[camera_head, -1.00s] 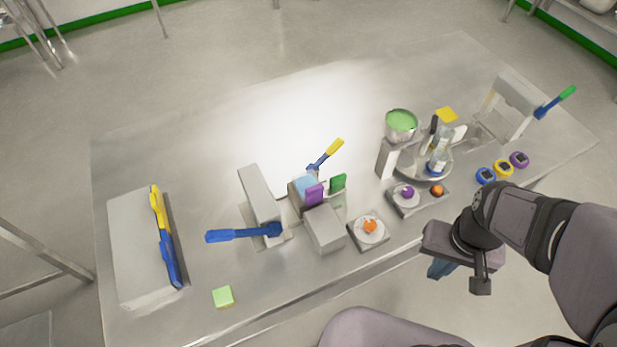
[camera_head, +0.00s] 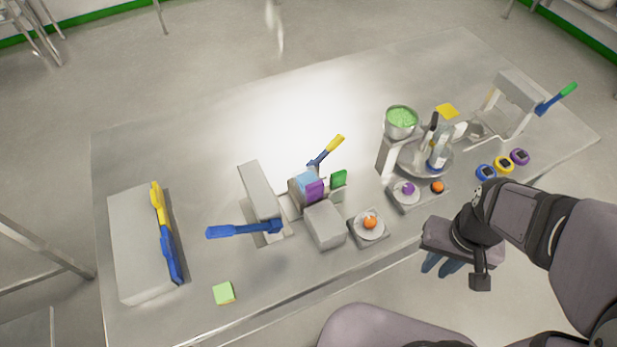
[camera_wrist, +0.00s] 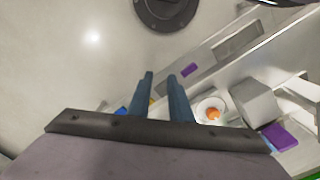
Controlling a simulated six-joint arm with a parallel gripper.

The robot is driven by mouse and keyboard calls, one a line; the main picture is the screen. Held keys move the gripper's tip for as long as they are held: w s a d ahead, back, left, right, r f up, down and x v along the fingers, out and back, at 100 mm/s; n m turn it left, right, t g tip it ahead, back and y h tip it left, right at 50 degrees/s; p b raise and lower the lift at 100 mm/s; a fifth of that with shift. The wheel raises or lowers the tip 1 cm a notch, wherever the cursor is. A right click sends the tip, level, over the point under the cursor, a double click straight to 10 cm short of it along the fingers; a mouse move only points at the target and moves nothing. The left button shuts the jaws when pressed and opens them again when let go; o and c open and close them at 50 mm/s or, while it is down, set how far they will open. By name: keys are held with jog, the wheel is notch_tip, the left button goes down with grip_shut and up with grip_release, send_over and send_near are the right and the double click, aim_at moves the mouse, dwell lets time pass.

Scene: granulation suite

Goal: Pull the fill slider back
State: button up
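The frames do not clearly show which part is the fill slider. The central grey machine (camera_head: 258,190) has a blue lever (camera_head: 240,231) at left, a yellow-tipped blue lever (camera_head: 327,150) behind, a purple tab (camera_head: 315,191) and a green tab (camera_head: 339,178). The purple tab also shows at the right of the wrist view (camera_wrist: 280,137). My gripper (camera_head: 438,272) is beyond the table's front edge, right of the machine and apart from it. In the wrist view its blue fingers (camera_wrist: 159,76) are parted with nothing between them.
A bowl of green granules (camera_head: 401,119) stands behind. A grey box (camera_head: 135,240) with a yellow-blue handle is at left.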

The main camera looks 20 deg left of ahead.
jog(key=o, duration=0.5)
jog(key=shift+a+r, duration=0.2)
jog(key=shift+a, duration=0.05)
jog(key=shift+o, duration=1.2)
jog(key=s+a+n+g+p, duration=0.1)
jog(key=s+a+n+p, duration=0.2)
jog(key=a, duration=0.3)
jog(key=shift+n+g+h+p, duration=0.3)
jog(key=shift+n, duration=0.2)
jog(key=n+t+p, duration=0.1)
jog(key=n+p, duration=0.2)
jog(key=n, duration=0.2)
send_near(315, 184)
jog(key=s+d+f, duration=0.1)
jog(key=f, duration=0.1)
jog(key=s+d+f, duration=0.1)
jog(key=s+f, duration=0.1)
jog(key=f, duration=0.1)
jog(key=s+d+f, duration=0.2)
jog(key=f, duration=0.1)
jog(key=shift+s+d, duration=0.1)
jog(key=shift+t, duration=0.3)
jog(key=w+a+r, duration=0.3)
jog(key=w+r, duration=0.1)
jog(key=r, duration=0.1)
jog(key=shift+w+a, duration=0.3)
jog(key=shift+a, duration=0.1)
jog(key=shift+f+p, duration=1.15)
jog(key=shift+f, duration=2.6)
